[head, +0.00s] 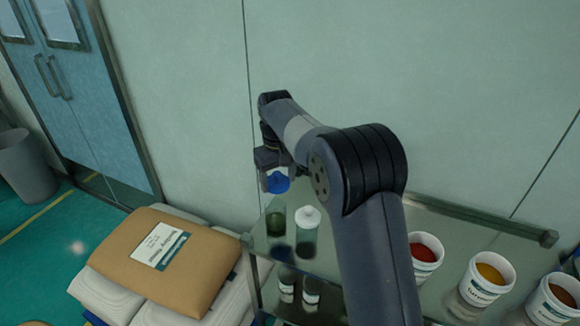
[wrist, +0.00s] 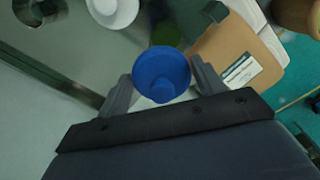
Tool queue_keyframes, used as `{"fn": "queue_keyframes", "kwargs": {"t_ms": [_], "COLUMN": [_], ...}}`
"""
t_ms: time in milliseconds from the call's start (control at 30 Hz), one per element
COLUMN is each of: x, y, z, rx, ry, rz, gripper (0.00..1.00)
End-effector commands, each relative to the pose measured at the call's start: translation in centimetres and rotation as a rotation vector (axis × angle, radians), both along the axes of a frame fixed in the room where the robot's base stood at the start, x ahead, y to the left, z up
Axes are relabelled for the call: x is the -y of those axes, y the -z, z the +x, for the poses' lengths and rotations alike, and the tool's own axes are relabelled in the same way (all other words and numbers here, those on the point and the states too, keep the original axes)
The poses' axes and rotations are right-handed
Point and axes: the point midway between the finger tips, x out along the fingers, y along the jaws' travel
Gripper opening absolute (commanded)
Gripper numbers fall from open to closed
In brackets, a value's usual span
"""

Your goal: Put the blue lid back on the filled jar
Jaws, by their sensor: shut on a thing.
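The blue lid (wrist: 160,75) is held between the two fingers of my gripper (wrist: 158,88). In the head view the lid (head: 278,183) is in the air at my gripper (head: 271,178), above a glass jar with dark green contents (head: 276,221). The lid looks apart from the jar. In the wrist view the green jar (wrist: 166,34) shows only partly, behind the lid. A second jar with a white lid (head: 307,217) stands just right of the green one; its lid also shows in the wrist view (wrist: 113,10).
The jars stand on a glass-topped metal shelf (head: 345,262). Tubs of red (head: 424,252), yellow (head: 487,281) and brown (head: 556,299) powder stand at its right. A brown sack (head: 172,262) lies on pale sacks at the left. A wall is close behind.

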Motion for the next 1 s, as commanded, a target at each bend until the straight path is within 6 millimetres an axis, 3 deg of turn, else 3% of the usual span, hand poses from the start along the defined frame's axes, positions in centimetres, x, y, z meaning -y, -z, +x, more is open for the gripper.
{"fn": "queue_keyframes", "kwargs": {"t_ms": [133, 367, 1000], "x": [-0.6, -0.8, -0.7], "y": [-0.6, 0.1, 5.4], "z": [-1.1, -1.4, -1.3], "rx": [0.000, -0.001, 0.001], "ry": [-0.001, 0.000, 0.000], "rz": [0.000, -0.001, 0.001], "gripper": [0.44, 0.44, 0.44]}}
